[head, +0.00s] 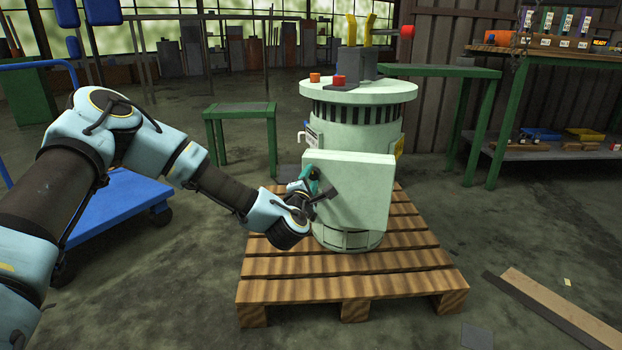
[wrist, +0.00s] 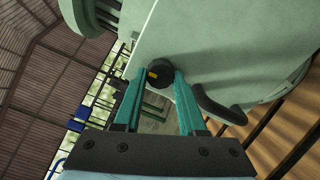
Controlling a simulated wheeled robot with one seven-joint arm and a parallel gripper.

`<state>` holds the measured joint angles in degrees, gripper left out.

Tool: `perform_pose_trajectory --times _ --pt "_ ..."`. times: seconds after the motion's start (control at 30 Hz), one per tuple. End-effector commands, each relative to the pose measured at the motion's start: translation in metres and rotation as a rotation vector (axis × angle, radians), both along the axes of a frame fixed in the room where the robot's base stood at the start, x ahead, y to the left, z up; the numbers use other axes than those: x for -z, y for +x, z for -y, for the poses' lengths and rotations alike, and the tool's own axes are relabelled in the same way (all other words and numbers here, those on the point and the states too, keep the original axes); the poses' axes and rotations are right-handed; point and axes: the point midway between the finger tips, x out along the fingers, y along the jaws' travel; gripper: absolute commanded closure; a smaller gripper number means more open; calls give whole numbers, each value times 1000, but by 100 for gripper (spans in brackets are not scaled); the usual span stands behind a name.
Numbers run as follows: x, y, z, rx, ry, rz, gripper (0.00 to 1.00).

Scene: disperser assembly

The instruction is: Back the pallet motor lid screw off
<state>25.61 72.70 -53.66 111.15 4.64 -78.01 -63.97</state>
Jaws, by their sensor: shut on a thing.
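The pale green motor (head: 358,115) stands upright on the wooden pallet (head: 350,288). Its square lid (head: 352,190) is on the near side. My gripper (head: 308,188) is at the lid's left edge in the head view. A black curved handle (wrist: 218,108) is beside the right finger.
A blue cart (head: 115,225) stands at the left, behind my arm. A small green table (head: 240,112) is behind the motor. A green workbench (head: 505,100) and a low shelf (head: 560,147) are at the right. Planks (head: 562,310) lie on the floor at the front right.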

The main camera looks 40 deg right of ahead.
Motion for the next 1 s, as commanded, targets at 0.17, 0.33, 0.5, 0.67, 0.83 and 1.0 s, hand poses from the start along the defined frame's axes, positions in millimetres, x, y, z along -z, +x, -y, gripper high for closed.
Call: perform_pose_trajectory --times 0.17,0.33,0.5,0.67,0.83,1.0 --pt "1 0 0 -1 2 0 48" --pt "0 0 0 -1 2 0 30" --pt "0 0 0 -1 1 1 30" --pt "0 -2 -3 1 2 0 30" --pt "-1 -16 -23 1 4 -2 30" --pt "-1 -36 -51 2 4 -2 30"
